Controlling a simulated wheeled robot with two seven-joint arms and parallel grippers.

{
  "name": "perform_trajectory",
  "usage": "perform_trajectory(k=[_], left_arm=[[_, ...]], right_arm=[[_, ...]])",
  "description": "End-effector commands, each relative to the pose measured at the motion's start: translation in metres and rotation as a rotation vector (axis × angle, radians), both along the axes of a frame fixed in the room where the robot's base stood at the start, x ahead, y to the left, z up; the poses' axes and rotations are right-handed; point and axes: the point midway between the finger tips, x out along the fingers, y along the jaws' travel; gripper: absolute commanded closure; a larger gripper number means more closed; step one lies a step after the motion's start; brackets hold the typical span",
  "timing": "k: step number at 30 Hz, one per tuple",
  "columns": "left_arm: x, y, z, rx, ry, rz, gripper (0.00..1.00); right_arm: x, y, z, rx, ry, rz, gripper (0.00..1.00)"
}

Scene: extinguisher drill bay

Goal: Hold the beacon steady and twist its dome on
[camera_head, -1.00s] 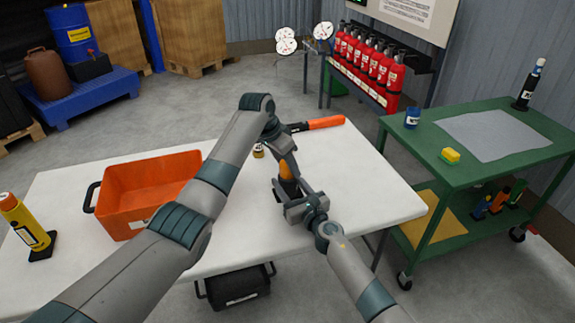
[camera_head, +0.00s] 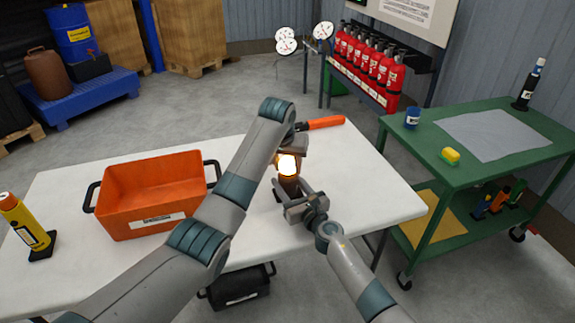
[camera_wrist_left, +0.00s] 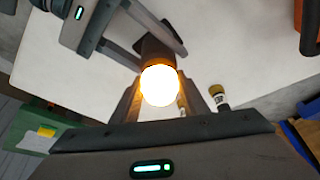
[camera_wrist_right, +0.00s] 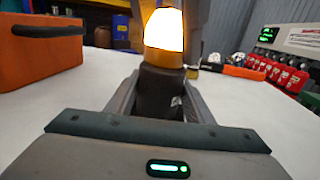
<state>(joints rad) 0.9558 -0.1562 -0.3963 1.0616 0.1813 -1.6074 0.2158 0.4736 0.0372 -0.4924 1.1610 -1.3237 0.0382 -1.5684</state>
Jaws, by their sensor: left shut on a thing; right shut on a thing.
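The beacon stands upright on the white table. Its dark base (camera_head: 290,187) carries a dome (camera_head: 287,165) that glows bright yellow-white. The lit dome also shows in the left wrist view (camera_wrist_left: 160,85) and sits directly atop the base in the right wrist view (camera_wrist_right: 164,30). My left gripper (camera_head: 289,155) reaches down from above and is shut on the dome. My right gripper (camera_head: 291,196) comes in low from the front and is shut on the base (camera_wrist_right: 160,92). The glare hides the dome's surface, and the seam's fit cannot be told.
An orange-handled tool (camera_head: 325,122) lies at the back. A green cart (camera_head: 440,180) stands right. The table's right part is clear.

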Motion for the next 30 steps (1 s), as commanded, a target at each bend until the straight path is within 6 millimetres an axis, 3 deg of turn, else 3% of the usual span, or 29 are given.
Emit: perform_trajectory(k=[9,22,23,25,30], left_arm=[[-0.0001,-0.0009,0.0006,-0.002,-0.001,0.127,0.82],[-0.0001,-0.0006,0.0006,-0.002,-0.001,0.142,0.82],[-0.0001,-0.0006,0.0006,-0.002,-0.001,0.142,0.57],[-0.0001,-0.0006,0.0006,-0.001,-0.001,0.141,0.41],[-0.0001,-0.0006,0.0005,-0.001,-0.001,0.140,0.40]], right_arm=[[0.0003,-0.0006,-0.0001,0.002,0.001,-0.002,0.87],[0.0003,-0.0008,-0.0002,0.002,0.001,-0.002,0.87],[0.0004,-0.0008,-0.0002,0.002,0.001,-0.002,0.87],[0.0003,-0.0008,-0.0002,0.002,0.001,-0.002,0.87],[0.0002,-0.0007,-0.0002,0.002,0.001,-0.002,0.87]])
